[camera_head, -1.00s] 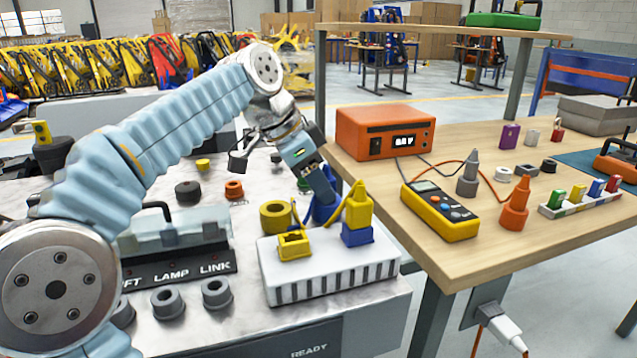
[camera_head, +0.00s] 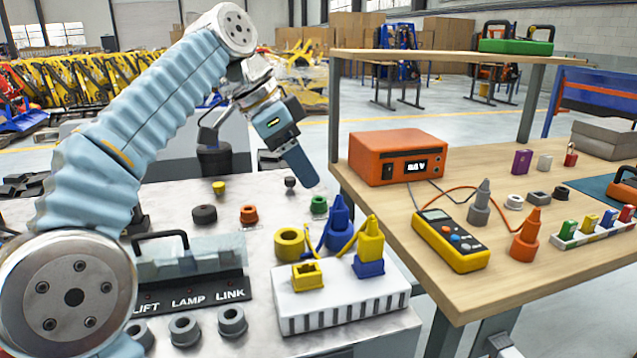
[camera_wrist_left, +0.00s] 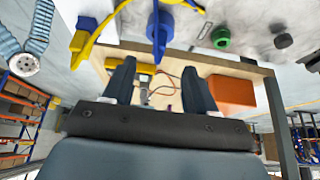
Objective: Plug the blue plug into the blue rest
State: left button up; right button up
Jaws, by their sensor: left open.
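The blue plug (camera_head: 337,222) stands upright just behind the white block (camera_head: 340,300); its foot is partly hidden. The blue rest (camera_head: 368,268) is on the right of the block, and a yellow plug (camera_head: 371,242) stands on it. A yellow rest (camera_head: 307,275) at the block's left looks empty. My left gripper (camera_head: 302,178) is open and empty, above and behind the blue plug, apart from it. In the left wrist view, the open fingers (camera_wrist_left: 158,75) point toward the blue plug (camera_wrist_left: 160,25), with the yellow plug (camera_wrist_left: 79,41) to its left. My right gripper is not in view.
A yellow ring (camera_head: 289,243), an orange part (camera_head: 249,214) and a green part (camera_head: 319,206) lie near the block. A lamp panel (camera_head: 190,290) stands at left. The wooden table at right holds an orange box (camera_head: 398,157) and a yellow meter (camera_head: 450,240).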

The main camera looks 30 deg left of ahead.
pick_arm(q)
jog(key=shift+v, duration=1.4)
